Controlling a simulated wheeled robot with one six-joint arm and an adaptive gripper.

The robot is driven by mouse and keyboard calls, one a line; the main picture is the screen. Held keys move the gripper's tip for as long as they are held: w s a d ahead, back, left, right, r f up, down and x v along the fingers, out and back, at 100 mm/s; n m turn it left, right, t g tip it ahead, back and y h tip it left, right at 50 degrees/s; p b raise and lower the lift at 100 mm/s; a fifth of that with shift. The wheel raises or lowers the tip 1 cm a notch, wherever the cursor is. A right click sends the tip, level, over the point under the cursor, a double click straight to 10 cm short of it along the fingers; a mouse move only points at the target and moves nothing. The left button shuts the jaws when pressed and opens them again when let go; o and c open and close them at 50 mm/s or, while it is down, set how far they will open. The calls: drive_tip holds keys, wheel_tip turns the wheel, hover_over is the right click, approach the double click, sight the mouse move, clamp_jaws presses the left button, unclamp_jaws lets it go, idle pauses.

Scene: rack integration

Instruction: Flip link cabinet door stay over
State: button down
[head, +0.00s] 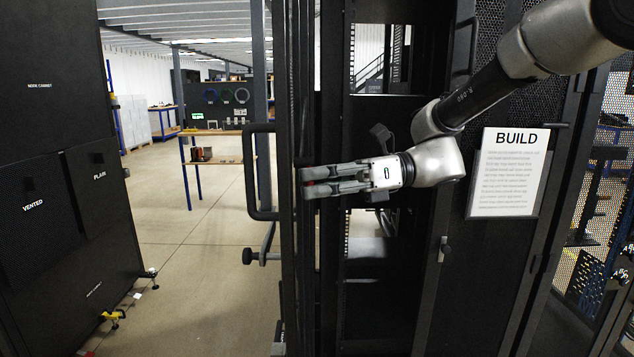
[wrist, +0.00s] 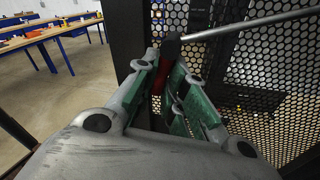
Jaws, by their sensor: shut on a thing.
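My gripper (head: 318,181) reaches left across the open cabinet front in the head view, and its tips lie close to the dark upright. In the wrist view my gripper (wrist: 172,90) has its green-padded fingers closed around a dark and red end piece. This piece appears to belong to the door stay (wrist: 255,22), a thin grey rod running from the fingers to the upper right in front of perforated mesh. The far end of the rod is out of view. In the head view only a small bit of red shows at the fingers.
A black open rack cabinet (head: 385,275) stands behind my arm. A door with a black handle (head: 262,213) is to its left. A BUILD sign (head: 508,172) hangs at right. A dark cabinet (head: 60,200) stands far left, with clear floor (head: 195,290) between.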

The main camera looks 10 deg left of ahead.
drive_tip(key=n, duration=0.1)
drive_tip(key=w+n+t, duration=0.1)
drive_tip(key=n, duration=0.2)
drive_tip(key=shift+w+a+n+h, duration=0.2)
drive_tip(key=shift+w+n+h, duration=0.1)
drive_tip(key=shift+n, duration=0.1)
drive_tip(key=shift+w+a+r+n+t, duration=0.2)
drive_tip(key=shift+n+t, duration=0.25)
drive_tip(key=shift+n, duration=0.5)
drive_tip(key=shift+w+d+r+n+t, duration=0.1)
drive_tip(key=shift+w+n+t, duration=0.3)
drive_tip(key=shift+n, duration=0.55)
drive_tip(key=c, duration=1.5)
unclamp_jaws()
drive_tip(key=shift+o, duration=0.2)
drive_tip(key=v, duration=1.2)
drive_tip(key=shift+r, duration=0.15)
